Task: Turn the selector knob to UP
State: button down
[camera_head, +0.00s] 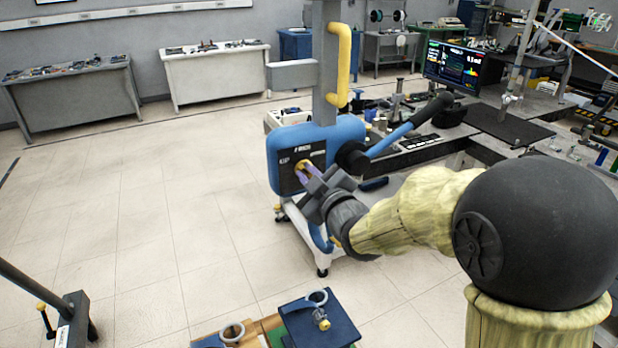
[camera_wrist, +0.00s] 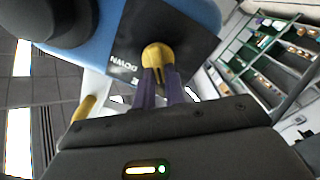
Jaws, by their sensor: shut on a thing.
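The selector knob (camera_wrist: 156,55) is yellow and sits on a black label plate (camera_wrist: 180,30) on the blue machine (camera_head: 345,131). In the wrist view the word DOWN shows on the plate beside the knob; in the head view the plate (camera_head: 287,182) reads UP on its left part. My gripper (camera_wrist: 164,75) has its two purple fingers shut on the knob. The head view shows the gripper (camera_head: 304,168) reaching the plate from the right. The fingers hide part of the knob, and I cannot tell which label it points to.
A blue lever arm (camera_head: 400,133) with a dark grip juts right from the machine. A yellow handle (camera_head: 343,60) stands on its post. A cluttered bench (camera_head: 430,152) lies behind to the right. The floor (camera_head: 130,235) to the left is clear.

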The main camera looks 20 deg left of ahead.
jog(key=c, duration=1.5)
grip_release()
jog(key=shift+o, duration=0.2)
jog(key=shift+s, duration=0.1)
jog(key=b+v, duration=0.5)
jog(key=v, duration=1.2)
jog(key=shift+d, duration=0.2)
jog(key=w+d+f+m+g+h+p, duration=0.3)
jog(key=d+f+m+g+h+p, duration=0.1)
jog(key=d+f+m+h, duration=0.8)
jog(key=s+d+f+m+g+p, duration=0.3)
jog(key=s+d+f+m+g, duration=0.1)
jog(key=s+d+g, duration=0.3)
jog(key=s+d+f, duration=0.1)
jog(key=s, duration=0.1)
jog(key=shift+s, duration=0.4)
